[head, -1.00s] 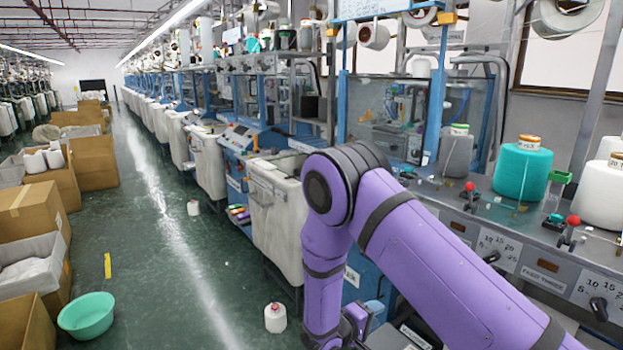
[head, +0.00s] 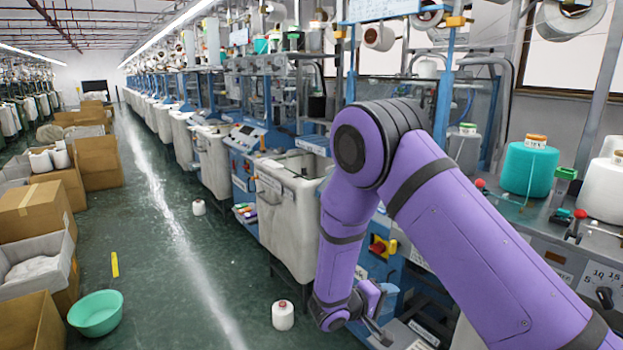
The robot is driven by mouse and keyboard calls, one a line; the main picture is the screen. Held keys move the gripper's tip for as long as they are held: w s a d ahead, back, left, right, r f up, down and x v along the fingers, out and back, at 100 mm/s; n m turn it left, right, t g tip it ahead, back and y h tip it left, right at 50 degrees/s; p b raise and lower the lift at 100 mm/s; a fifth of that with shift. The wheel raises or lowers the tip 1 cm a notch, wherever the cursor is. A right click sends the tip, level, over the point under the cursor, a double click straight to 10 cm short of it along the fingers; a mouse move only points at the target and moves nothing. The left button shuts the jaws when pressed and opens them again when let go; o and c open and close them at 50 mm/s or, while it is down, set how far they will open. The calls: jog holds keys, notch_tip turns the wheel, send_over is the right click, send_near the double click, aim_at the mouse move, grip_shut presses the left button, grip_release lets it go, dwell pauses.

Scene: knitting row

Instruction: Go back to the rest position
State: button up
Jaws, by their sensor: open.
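My purple arm comes in from the lower right of the head view, bends at a raised elbow and hangs down in front of the knitting machines. My gripper (head: 376,332) is at the bottom of the view, low beside the nearest machine (head: 400,275). Its dark fingers point down to the right and show only in part. It is open, and I see nothing between the fingers.
A white yarn cone (head: 283,315) stands on the floor left of my gripper. A white bin (head: 290,215) stands behind my forearm. A teal cone (head: 529,166) stands on the machine top at right. A green basin (head: 95,313) and cardboard boxes (head: 30,210) line the left.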

jog(key=s+d+r+m+g+y, duration=0.2)
jog(key=s+d+r, duration=0.2)
jog(key=r, duration=0.4)
jog(key=s+d+r+m+g+y, duration=0.1)
jog(key=s+d+r+g, duration=0.15)
jog(key=r, duration=0.45)
jog(key=s+d+r+m+g+y, duration=0.2)
jog(key=s+d+r, duration=0.3)
jog(key=r, duration=0.3)
jog(key=s+r+t+y, duration=0.2)
jog(key=s+r+y, duration=0.2)
jog(key=s, duration=0.6)
jog(key=s+r+t+y, duration=0.3)
jog(key=s+r+y, duration=0.1)
jog(key=s+r, duration=0.4)
jog(key=shift+s+r+m, duration=0.3)
jog(key=shift+s, duration=0.7)
